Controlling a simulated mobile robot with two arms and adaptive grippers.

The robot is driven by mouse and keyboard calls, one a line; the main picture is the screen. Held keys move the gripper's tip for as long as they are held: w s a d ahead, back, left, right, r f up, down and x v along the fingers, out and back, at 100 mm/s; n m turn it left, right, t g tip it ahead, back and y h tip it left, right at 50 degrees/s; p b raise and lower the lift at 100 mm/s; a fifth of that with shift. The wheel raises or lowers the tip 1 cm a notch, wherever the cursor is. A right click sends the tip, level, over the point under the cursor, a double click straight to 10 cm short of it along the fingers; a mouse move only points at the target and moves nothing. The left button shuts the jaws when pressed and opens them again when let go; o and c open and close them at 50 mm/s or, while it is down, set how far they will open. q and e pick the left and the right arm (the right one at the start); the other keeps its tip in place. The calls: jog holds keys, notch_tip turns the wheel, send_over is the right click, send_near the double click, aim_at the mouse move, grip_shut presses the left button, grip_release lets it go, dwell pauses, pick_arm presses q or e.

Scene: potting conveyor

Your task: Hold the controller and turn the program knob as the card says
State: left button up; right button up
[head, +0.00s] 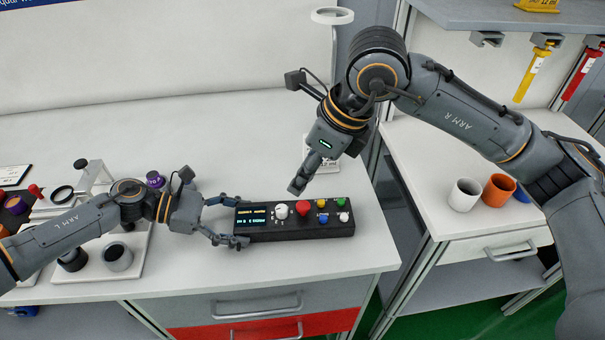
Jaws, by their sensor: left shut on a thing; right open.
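The controller (270,233) is a dark box near the front edge of the white bench. It has a small lit display (251,218), a white program knob (281,211), a red knob or button (303,208) and several small coloured buttons at its right end. My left gripper (229,221) is shut on the controller's left end, one finger at the back and one at the front. My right gripper (297,187) is above and behind the controller, pointing down near the white knob and the red control, apart from both. Its fingers overlap in this view. The card cannot be made out.
A white stand (331,90) rises behind the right arm. Trays with dark cups (118,257) and other small items are at the left. A white mug (464,194) and an orange mug (498,190) stand on the right-hand counter. The bench behind the controller is mostly clear.

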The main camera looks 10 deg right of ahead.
pick_arm(q)
jog(key=o, duration=1)
jog(key=shift+a, duration=0.1)
